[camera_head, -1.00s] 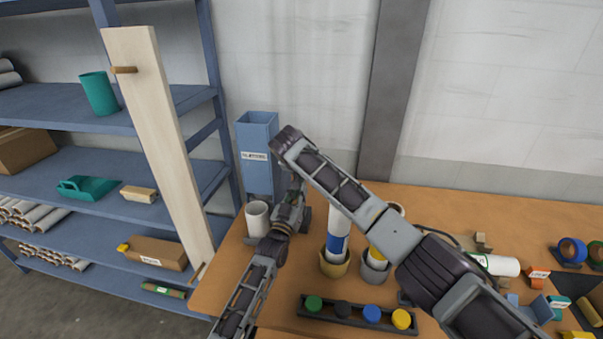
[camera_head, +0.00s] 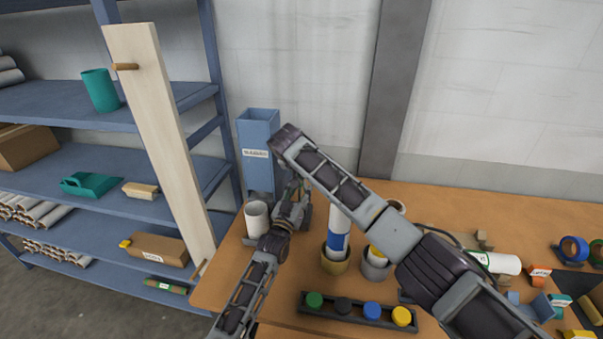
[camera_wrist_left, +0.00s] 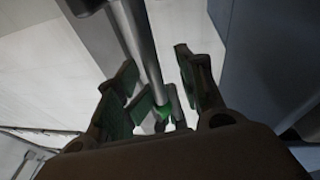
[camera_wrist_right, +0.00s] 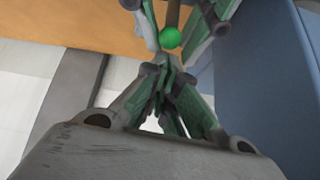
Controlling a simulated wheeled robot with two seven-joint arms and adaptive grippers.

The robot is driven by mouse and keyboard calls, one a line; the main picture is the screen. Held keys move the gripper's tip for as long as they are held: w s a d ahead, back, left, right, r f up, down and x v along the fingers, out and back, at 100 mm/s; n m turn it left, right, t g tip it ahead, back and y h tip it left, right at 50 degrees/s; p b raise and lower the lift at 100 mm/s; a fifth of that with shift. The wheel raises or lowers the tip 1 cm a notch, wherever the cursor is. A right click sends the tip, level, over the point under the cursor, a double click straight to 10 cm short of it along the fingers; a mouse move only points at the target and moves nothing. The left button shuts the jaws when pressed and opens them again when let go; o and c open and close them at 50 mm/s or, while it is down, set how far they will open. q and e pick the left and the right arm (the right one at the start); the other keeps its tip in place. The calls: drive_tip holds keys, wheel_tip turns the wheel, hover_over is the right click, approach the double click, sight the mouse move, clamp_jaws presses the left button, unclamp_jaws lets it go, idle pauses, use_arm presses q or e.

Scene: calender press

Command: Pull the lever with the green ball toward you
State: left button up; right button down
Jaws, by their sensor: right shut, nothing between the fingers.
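The green ball (camera_wrist_right: 170,38) shows in the right wrist view at the end of a dark lever rod (camera_wrist_right: 173,13). My right gripper (camera_wrist_right: 168,72) is shut and empty, with its fingertips just below the ball in that picture; I cannot tell whether they touch it. My left gripper (camera_wrist_left: 155,65) is open, its green-padded fingers on either side of a grey rod (camera_wrist_left: 143,45). A small green patch (camera_wrist_left: 163,113) near the rod's end may be the ball. In the head view, both grippers are crowded near the blue hopper, and my arms hide the lever.
A blue hopper (camera_head: 258,150) stands behind the grippers, and a white cup (camera_head: 257,219) stands left of my left wrist. Pots (camera_head: 335,262) and a rack of coloured caps (camera_head: 340,320) are right of my left arm. A shelf (camera_head: 60,155) and leaning board (camera_head: 160,130) stand left.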

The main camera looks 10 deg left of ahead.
use_arm(q)
drive_tip(key=shift+s+a+r, duration=0.1)
drive_tip(key=shift+r, duration=0.15)
drive_tip(key=shift+f+v, duration=0.1)
drive_tip(key=shift+v, duration=0.85)
drive_tip(key=shift+f+v, duration=0.15)
drive_tip(key=shift+v, duration=0.8)
drive_tip(key=v, duration=0.8)
drive_tip(key=shift+f, duration=0.1)
